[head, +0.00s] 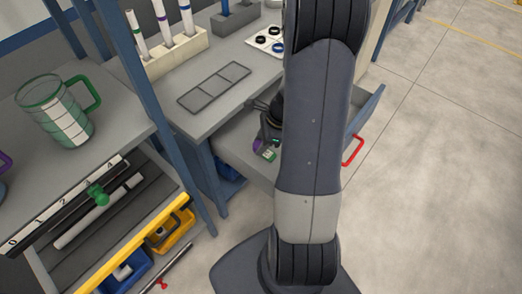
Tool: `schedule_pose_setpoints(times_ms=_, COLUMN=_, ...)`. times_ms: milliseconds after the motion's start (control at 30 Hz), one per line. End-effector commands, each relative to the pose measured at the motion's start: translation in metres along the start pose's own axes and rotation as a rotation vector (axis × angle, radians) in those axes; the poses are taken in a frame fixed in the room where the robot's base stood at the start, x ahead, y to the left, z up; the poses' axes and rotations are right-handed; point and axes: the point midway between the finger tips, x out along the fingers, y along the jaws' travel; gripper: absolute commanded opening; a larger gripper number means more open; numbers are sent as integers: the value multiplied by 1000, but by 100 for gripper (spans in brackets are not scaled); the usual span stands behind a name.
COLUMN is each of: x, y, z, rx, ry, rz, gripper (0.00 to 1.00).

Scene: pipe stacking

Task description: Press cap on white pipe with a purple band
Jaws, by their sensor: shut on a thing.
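The white pipe with a purple band (163,25) stands upright in a pale rack (178,54), between a green-banded and a blue-banded pipe. My gripper (264,134) is low over the open grey drawer (235,139), partly hidden behind my arm. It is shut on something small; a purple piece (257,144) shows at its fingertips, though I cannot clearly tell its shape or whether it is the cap. A small green and white piece (268,154) is just below. Dark and blue round pieces sit on a white tray (262,47) on the bench.
A flat grey three-part tray (214,87) lies on the bench (205,124). The drawer has a red handle (353,150). A green-handled clear jug (58,112) stands on the left shelf, beside a blue post (150,90). The floor at right is clear.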

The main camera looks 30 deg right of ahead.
Motion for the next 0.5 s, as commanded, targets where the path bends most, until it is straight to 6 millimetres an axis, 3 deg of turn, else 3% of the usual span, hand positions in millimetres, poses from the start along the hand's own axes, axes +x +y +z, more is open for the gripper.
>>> schedule_pose_setpoints(times_ms=500, x=-58, y=0, z=24, rx=1, ry=0, rz=0, gripper=14)
